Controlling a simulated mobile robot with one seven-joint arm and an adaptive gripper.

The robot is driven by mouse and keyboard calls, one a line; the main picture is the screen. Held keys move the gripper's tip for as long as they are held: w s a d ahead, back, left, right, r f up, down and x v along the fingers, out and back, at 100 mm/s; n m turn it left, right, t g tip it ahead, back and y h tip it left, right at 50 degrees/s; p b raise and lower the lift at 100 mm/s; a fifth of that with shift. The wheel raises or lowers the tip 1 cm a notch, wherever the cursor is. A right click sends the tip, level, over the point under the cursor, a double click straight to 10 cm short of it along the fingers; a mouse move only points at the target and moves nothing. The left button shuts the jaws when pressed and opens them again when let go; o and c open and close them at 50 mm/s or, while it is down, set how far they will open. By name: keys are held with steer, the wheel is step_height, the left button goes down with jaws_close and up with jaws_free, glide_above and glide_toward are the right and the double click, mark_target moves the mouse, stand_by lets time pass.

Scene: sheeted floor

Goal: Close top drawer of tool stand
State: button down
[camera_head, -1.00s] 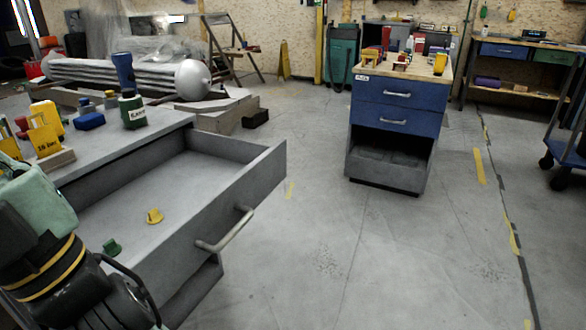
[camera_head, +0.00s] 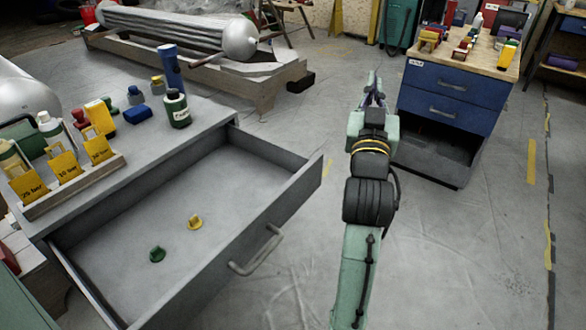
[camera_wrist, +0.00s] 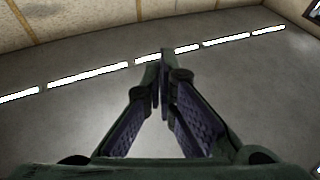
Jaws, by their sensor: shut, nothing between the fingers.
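The tool stand (camera_head: 213,112) is at the left in the head view, with a grey top. Its top drawer (camera_head: 290,193) is pulled far out toward the lower right, with a metal bar handle (camera_head: 258,252) on its front.
Bottles, a blue block (camera_head: 137,114) and a rack of yellow tags (camera_head: 75,186) stand on the stand's top. A blue drawer cabinet (camera_head: 452,95) stands behind my gripper at the right. A wooden pallet frame (camera_head: 262,80) lies at the back.

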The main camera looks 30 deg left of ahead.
steer(key=w+d+f+m+g+h+p, duration=0.2)
steer(key=w+d+f+h+p, duration=0.15)
steer(key=d, duration=0.55)
steer(key=w+d+f+m+g+h+p, duration=0.1)
steer(key=w+d+f+m+h+p, duration=0.2)
steer(key=d, duration=0.5)
steer(key=g+y+b, duration=0.2)
steer(key=g+y, duration=1.4)
steer(key=y, duration=0.1)
glide_toward(281, 195)
steer(key=a+p, duration=0.1)
steer(key=a, duration=0.3)
steer(key=a+p, duration=0.1)
steer(key=a, duration=0.2)
steer(key=shift+w+p, duration=0.3)
steer(key=shift+p, duration=0.05)
steer(key=shift+a, duration=0.1)
